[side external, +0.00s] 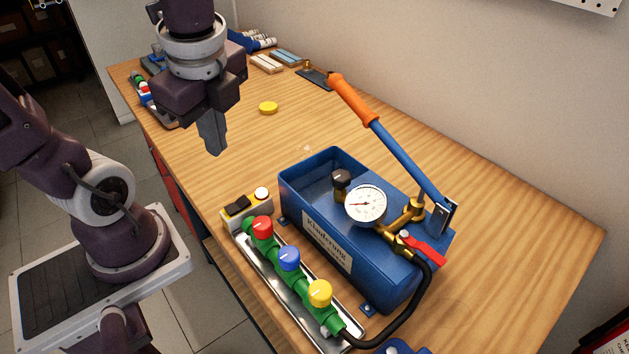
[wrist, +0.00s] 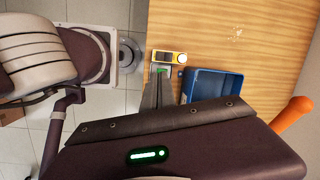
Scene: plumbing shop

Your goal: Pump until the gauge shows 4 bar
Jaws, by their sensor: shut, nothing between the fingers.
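The blue test pump (side external: 325,237) stands on the wooden bench, its open tank also in the wrist view (wrist: 214,87). Its lever (side external: 400,160) is raised and slants up to the left, ending in an orange grip (side external: 352,98); the grip shows at the right in the wrist view (wrist: 293,113). The round white gauge (side external: 366,205) faces the side camera; its needle points roughly left, and its numbers are too small to read. My gripper (side external: 214,147) is shut and empty, pointing down above the bench, left of the tank and apart from the lever.
A green manifold (side external: 287,278) with red, blue and yellow knobs lies in a metal tray in front of the pump. A red valve lever (side external: 421,248) and black hose (side external: 415,308) are at its right. A switch box (side external: 246,208) stands beside it. A yellow disc (side external: 268,108) lies farther back.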

